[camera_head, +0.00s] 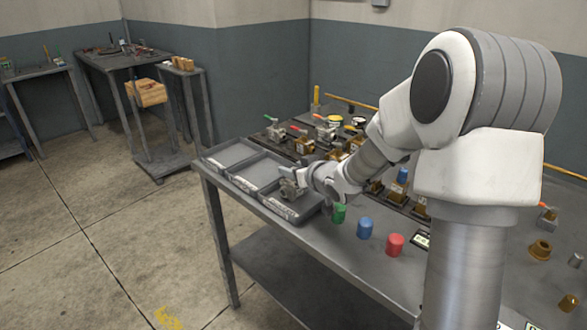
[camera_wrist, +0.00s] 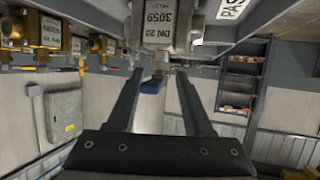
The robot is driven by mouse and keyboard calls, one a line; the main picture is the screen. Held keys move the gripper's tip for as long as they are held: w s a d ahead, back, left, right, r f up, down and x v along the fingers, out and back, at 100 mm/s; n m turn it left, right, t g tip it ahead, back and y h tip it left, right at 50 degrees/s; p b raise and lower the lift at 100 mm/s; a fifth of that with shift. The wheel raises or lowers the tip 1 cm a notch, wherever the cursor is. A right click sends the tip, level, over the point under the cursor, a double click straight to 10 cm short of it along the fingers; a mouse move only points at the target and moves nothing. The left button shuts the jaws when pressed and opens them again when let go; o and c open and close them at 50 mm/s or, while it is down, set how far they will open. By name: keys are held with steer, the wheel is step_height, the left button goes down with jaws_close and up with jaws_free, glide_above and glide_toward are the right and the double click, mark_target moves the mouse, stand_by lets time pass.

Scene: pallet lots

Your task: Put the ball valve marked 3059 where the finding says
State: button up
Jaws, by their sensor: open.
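The ball valve marked DN 20 3059 (camera_wrist: 162,28) is a grey metal body at the top of the wrist view, with its marking plate facing the camera. In the head view the grey valve (camera_head: 289,186) is at the nearest of three grey labelled trays (camera_head: 280,209). My gripper (camera_wrist: 158,74) is open, its two dark fingers apart and pointing at the valve. The valve's main body shows past the fingertips. I cannot tell whether the fingers touch it. My arm hides part of the valve and tray in the head view. The finding's text is not readable.
The middle tray (camera_head: 243,184) and far tray (camera_head: 207,163) look empty. Green (camera_head: 339,213), blue (camera_head: 365,228) and red (camera_head: 395,245) caps stand right of the trays. Several brass and grey valves stand behind. A small card (camera_head: 422,240) lies by the red cap. Other tables stand back left.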

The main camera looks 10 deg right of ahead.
steer(key=p+v, duration=0.3)
steer(key=v, duration=0.9)
steer(key=shift+r, duration=0.2)
